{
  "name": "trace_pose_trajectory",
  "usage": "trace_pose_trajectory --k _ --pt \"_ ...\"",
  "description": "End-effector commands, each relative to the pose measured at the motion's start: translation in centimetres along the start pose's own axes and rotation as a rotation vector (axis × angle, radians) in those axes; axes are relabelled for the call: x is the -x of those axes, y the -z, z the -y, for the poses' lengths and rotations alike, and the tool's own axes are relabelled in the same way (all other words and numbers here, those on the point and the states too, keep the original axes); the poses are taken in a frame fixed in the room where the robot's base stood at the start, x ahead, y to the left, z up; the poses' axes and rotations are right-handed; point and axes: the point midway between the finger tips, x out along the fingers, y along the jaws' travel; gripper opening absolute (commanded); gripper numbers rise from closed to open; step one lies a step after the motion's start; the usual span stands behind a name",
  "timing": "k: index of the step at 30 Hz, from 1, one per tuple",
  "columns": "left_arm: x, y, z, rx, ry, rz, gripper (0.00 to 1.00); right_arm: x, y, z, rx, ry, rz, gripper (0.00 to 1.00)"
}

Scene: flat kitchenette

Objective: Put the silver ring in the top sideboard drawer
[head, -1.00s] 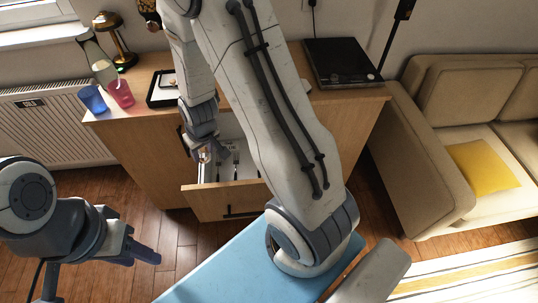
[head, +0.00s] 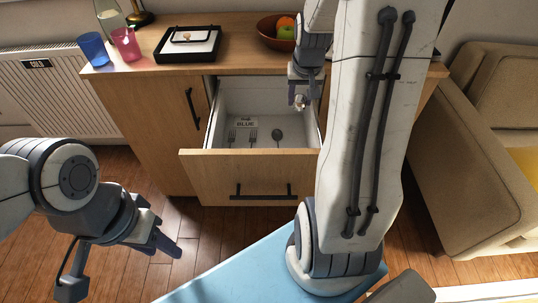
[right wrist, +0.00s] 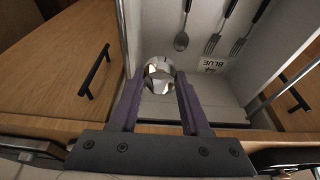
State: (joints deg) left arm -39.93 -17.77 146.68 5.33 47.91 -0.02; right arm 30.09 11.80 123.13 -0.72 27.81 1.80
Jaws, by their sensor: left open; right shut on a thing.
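The silver ring (right wrist: 160,72) is held between the fingertips of my right gripper (right wrist: 158,88) in the right wrist view. In the head view, my right gripper (head: 301,92) hangs over the right side of the open top sideboard drawer (head: 235,170), with the ring (head: 300,102) small at its tips. The drawer holds two forks (head: 242,136), a spoon (head: 277,138) and a card marked BLUE (head: 245,122). My left gripper (head: 165,243) is open and empty, out in front of the sideboard on the left.
A sofa (head: 485,170) stands right.

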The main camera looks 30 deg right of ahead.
Motion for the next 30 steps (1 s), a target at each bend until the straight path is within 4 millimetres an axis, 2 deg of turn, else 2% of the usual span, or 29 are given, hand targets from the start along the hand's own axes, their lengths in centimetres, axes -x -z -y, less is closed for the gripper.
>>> trace_pose_trajectory --k 5,12,15,23,30 --pt "-1.2 -0.1 0.1 0.000 0.000 0.000 0.45 -3.4 -1.2 -0.2 -0.005 -0.002 0.008 0.00" --pt "-2.9 -0.1 0.2 0.000 0.000 0.000 0.45 -9.6 -3.1 -0.2 -0.003 -0.002 0.008 0.00" --pt "-3.4 -0.2 0.2 0.000 0.000 0.000 0.45 -11.4 -3.6 -0.2 -0.002 -0.002 0.005 0.00" --pt "-3.8 -0.2 0.3 0.000 0.000 0.000 0.45 -13.2 -4.1 -0.2 -0.004 -0.002 0.001 0.00" --pt "-5.4 -0.3 0.4 0.000 0.000 0.000 0.45 -16.8 -5.3 -0.2 -0.003 -0.002 0.004 0.00"
